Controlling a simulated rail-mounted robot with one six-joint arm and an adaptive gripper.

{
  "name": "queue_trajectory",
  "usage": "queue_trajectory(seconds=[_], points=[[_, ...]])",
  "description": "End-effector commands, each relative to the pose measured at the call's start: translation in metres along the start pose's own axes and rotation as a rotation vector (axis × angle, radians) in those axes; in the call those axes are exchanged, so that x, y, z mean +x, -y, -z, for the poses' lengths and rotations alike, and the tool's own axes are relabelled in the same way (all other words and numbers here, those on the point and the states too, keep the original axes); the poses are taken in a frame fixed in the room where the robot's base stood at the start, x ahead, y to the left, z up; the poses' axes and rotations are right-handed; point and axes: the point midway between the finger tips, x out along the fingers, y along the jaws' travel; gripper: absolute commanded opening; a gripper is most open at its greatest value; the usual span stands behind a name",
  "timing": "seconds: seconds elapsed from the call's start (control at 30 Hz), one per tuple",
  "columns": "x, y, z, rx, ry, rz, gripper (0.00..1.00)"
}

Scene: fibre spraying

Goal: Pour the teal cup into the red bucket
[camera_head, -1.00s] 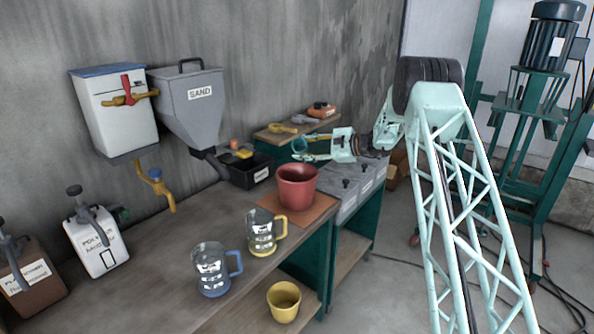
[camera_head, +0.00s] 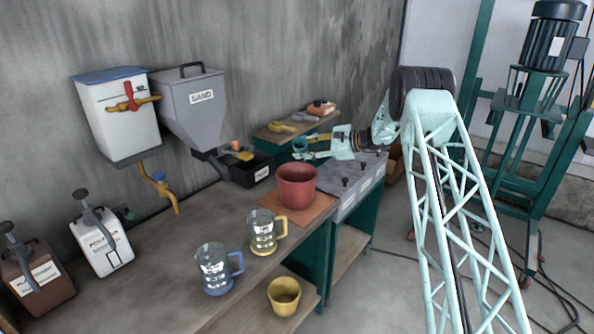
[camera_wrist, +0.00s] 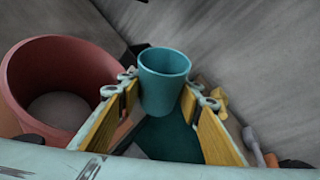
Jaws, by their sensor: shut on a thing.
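The teal cup (camera_wrist: 163,80) is between the yellow-padded fingers of my gripper (camera_wrist: 162,98) in the wrist view, its open mouth facing the camera. My gripper is shut on it. In the head view the small teal cup (camera_head: 299,145) shows at the tip of my gripper (camera_head: 308,147), above and behind the red bucket. The red bucket (camera_head: 297,188) stands upright on a brown mat on the bench. In the wrist view the red bucket (camera_wrist: 20,85) is large at the left, beside the cup, with its inside visible. I cannot tell what the cup holds.
A blue-handled jug (camera_head: 213,270) and a yellow-handled jug (camera_head: 262,233) stand left of the bucket. A yellow bucket (camera_head: 284,297) sits on a lower shelf. A black bin (camera_head: 250,170) and the sand hopper (camera_head: 193,110) are behind. A small shelf (camera_head: 290,132) with tools lies beyond my gripper.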

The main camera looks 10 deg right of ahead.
Motion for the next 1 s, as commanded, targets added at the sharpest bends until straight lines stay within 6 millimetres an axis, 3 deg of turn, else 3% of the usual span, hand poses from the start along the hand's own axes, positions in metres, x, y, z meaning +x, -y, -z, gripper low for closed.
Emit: queue_trajectory(seconds=[1.0], points=[[0.005,0.014,0.013,0.23,0.0,-0.096,0.2]])
